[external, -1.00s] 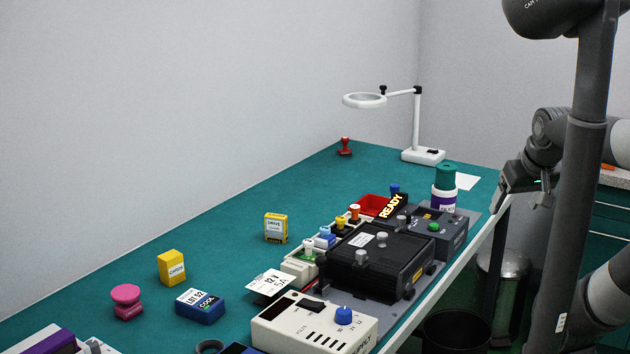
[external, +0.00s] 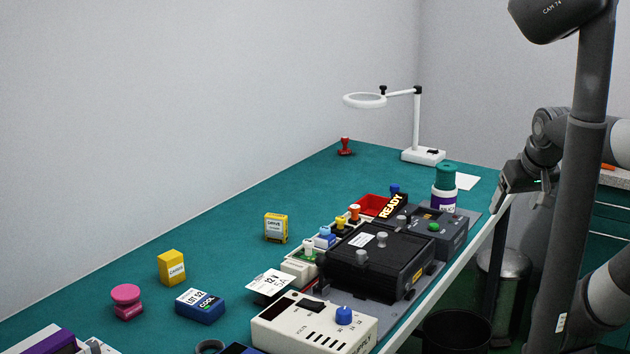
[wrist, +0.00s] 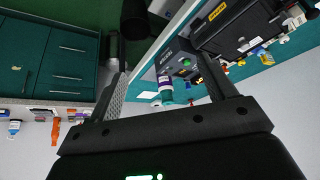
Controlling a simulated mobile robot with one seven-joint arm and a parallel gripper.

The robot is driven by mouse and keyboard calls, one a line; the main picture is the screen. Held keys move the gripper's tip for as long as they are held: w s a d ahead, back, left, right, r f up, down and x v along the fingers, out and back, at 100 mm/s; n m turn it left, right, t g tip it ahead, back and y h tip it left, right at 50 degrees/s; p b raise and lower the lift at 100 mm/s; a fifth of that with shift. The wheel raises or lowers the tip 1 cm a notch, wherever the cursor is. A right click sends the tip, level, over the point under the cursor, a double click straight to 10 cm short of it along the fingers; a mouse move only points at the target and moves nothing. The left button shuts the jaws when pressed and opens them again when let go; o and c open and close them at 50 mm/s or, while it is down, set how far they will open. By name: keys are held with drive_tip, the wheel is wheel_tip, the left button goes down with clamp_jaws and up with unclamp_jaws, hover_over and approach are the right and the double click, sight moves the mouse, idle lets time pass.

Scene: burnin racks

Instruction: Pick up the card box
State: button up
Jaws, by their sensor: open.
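A small upright yellow box (external: 171,267) with a white label stands on the green bench at the left; its lettering seems to read "CARDS". A second yellow box (external: 276,228) with a pale label stands further back, near the middle of the bench. My gripper (external: 508,183) is at the right, beyond the bench's front edge, far from both boxes. In the wrist view my gripper (wrist: 164,70) has its fingers wide apart with nothing held between them. I cannot make out the card box in the wrist view.
A blue box (external: 200,306), a pink knob-shaped thing (external: 127,302) and a cream power supply (external: 315,328) stand near the card box. A black test fixture (external: 378,262) and a white ring lamp (external: 420,156) are further right. The bench behind the boxes is clear.

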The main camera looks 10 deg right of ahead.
drive_tip(key=shift+c, duration=0.7)
